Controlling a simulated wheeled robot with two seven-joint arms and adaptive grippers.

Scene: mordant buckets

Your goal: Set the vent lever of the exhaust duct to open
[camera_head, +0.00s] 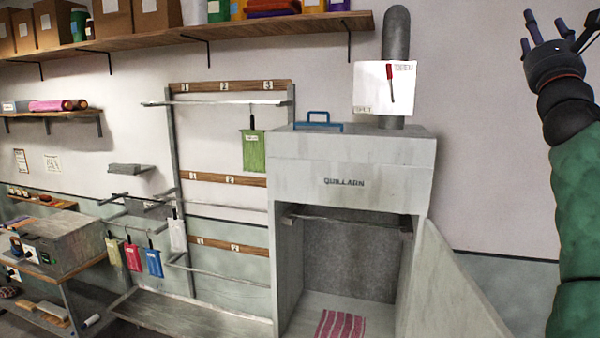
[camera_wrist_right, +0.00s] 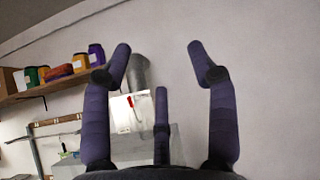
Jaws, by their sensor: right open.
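The exhaust duct (camera_head: 396,35) is a grey pipe rising from the top of the grey cabinet. A white plate (camera_head: 368,90) is on its front, with lettering reading OPEN at upper right and a less legible label at lower left. The red vent lever (camera_head: 390,86) stands nearly upright on the plate, its wide end up near the OPEN lettering. My right gripper (camera_head: 548,32) is open and empty, raised to the right of the duct and apart from it. In the right wrist view the lever (camera_wrist_right: 129,101) shows small between the spread fingers (camera_wrist_right: 160,62). My left gripper is out of view.
The grey cabinet (camera_head: 350,155) has its door (camera_head: 455,285) swung open to the right and a striped pink cloth (camera_head: 341,325) inside. A blue handle (camera_head: 318,121) is on its top. A wooden shelf (camera_head: 230,35) with containers runs left of the duct. Bare wall lies between duct and gripper.

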